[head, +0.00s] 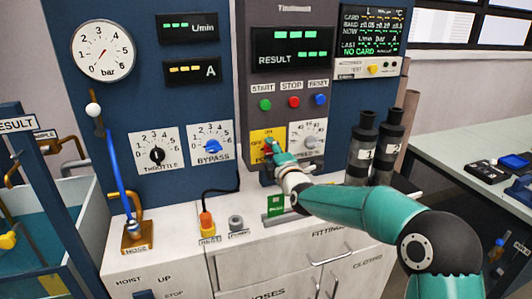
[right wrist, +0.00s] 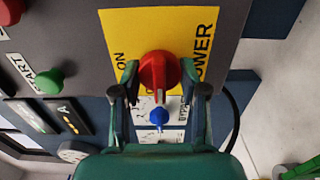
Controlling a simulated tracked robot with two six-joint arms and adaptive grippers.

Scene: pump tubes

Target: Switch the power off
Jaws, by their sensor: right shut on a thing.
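The power switch is a red knob (right wrist: 158,70) on a yellow plate (right wrist: 125,25) lettered POWER and ON. In the head view the yellow plate (head: 259,134) sits low on the grey panel, and my right gripper (head: 272,149) covers much of it. In the right wrist view the two fingers of my right gripper (right wrist: 160,82) stand on either side of the red knob and are shut on it. The knob's exact pointing direction is hard to tell. My left gripper is not in view.
Beside the plate is a grey dial (head: 309,138). Above are the green START (head: 265,104), red STOP (head: 294,101) and blue RESET (head: 320,99) buttons. Two dark cylinders (head: 361,145) stand right of the panel, near my right arm. The displays are lit.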

